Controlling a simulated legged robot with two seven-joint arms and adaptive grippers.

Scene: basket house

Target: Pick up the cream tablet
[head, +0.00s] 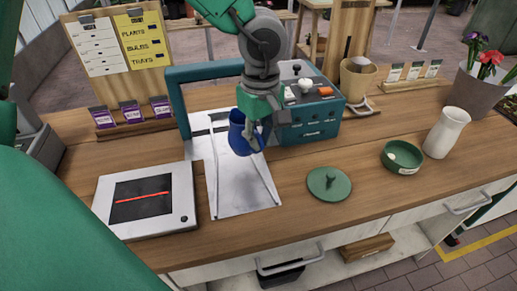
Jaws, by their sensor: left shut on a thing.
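The cream tablet (183,192), a flat pale slab with a dark screen and a red line across it, lies on the left part of the wooden counter. My left gripper (254,139) comes down from the top of the picture and is shut on a blue mug (237,134). It holds the mug over the pale metal plate, to the right of the tablet and apart from it. The fingers partly hide the mug's right side. My right gripper is out of view.
A teal machine (322,118) with a raised frame stands behind the metal plate (232,190). A green lid (329,183), a green bowl (403,158) and a white vase (446,133) stand to the right. Purple packets (132,115) line the back left. The counter's front edge is clear.

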